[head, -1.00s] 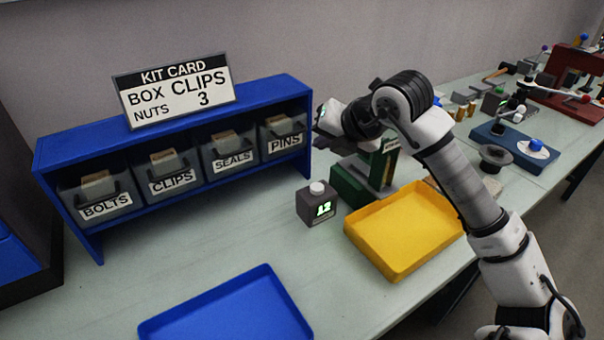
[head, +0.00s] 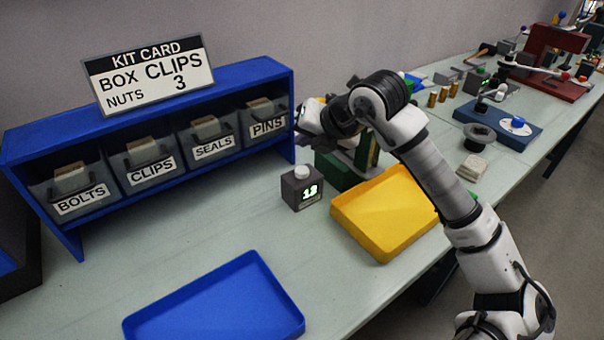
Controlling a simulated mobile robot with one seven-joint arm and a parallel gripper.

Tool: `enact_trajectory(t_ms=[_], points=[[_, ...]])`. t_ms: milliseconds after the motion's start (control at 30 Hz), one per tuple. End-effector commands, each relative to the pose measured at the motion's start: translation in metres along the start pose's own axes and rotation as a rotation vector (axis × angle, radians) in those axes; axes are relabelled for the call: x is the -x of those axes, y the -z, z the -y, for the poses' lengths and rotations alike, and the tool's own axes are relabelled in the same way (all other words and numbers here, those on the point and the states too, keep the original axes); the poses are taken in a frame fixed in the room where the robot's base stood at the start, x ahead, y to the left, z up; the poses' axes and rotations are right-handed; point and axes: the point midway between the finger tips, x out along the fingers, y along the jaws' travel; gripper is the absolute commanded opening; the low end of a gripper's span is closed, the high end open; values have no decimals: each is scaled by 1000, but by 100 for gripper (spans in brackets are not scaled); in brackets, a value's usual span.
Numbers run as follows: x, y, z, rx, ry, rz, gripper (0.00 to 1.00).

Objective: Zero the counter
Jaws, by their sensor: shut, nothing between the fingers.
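The counter (head: 302,189) is a small dark box with a pale round button on top. Its lit green display seems to read 12, though the last digit is hard to make out. It stands upright on the bench between the blue shelf and the yellow tray. My gripper (head: 307,122) is at the end of my arm, above and behind the counter in the picture, close to the shelf's right end. It is small and partly hidden by my own wrist. It is shut and empty, and apart from the counter's button.
The yellow tray (head: 348,222) is just right of the counter, with a green block-like fixture (head: 336,172) behind it. The blue shelf (head: 90,115) holds labelled bins and a kit card (head: 150,77). A blue tray (head: 135,322) lies in front. Bench space left of the counter is clear.

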Motion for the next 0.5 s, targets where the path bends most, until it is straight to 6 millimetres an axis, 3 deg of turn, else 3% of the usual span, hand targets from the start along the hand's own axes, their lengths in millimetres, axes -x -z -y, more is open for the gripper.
enact_trajectory(t_ms=[200, 500], points=[[-27, 19, 20, 0, 1, 1, 0], [-33, 24, 24, 0, 0, 0, 0]])
